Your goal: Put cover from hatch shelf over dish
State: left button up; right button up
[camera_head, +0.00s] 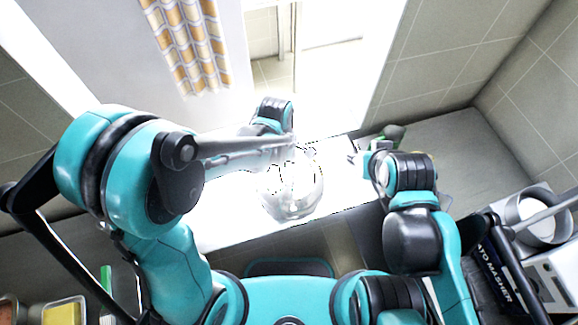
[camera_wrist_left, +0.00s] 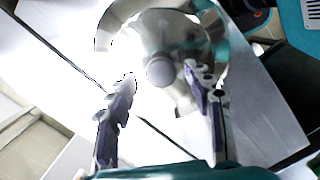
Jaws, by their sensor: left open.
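The cover (camera_head: 291,198) is a shiny, see-through-looking dome on the bright white hatch shelf (camera_head: 228,222), in the middle of the head view. In the left wrist view the cover (camera_wrist_left: 190,38) shows from above, with a round grey knob (camera_wrist_left: 160,72) at its middle. My left gripper (camera_head: 301,150) is over the cover. In the left wrist view my left gripper (camera_wrist_left: 160,76) is open, with one finger on each side of the knob. My right gripper (camera_head: 357,158) is right of the cover, small and partly hidden by its own arm. I cannot make out the dish.
A dark green object (camera_head: 392,133) lies on the grey counter (camera_head: 465,150) behind my right arm. A metal pot (camera_head: 537,215) stands at the far right. A yellow block in a tray (camera_head: 62,313) is at the lower left. A patterned curtain (camera_head: 190,45) hangs beside the opening.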

pick_arm(q)
notch_tip(320, 180, up, 12)
jog(key=a+p, duration=0.1)
jog(key=p, duration=0.2)
jog(key=s+a+r+m+t, duration=0.1)
jog(key=a+r+m+t, duration=0.1)
jog(key=a+m, duration=0.3)
jog(key=s+a+r+m+t+y, duration=0.1)
jog(key=s+a+r+m+t, duration=0.1)
jog(key=a+m, duration=0.3)
jog(key=s+a+r+m+t, duration=0.1)
jog(key=s+a+m+t, duration=0.1)
jog(key=a, duration=0.4)
jog(key=m+t, duration=0.1)
jog(key=m, duration=0.1)
jog(key=shift+a+r+m+t, duration=0.3)
jog(key=shift+a+r+m, duration=0.1)
jog(key=shift+s, duration=0.1)
notch_tip(320, 180, down, 14)
jog(key=b, duration=1.4)
jog(key=shift+f+b, duration=0.25)
jog(key=shift+b, duration=0.15)
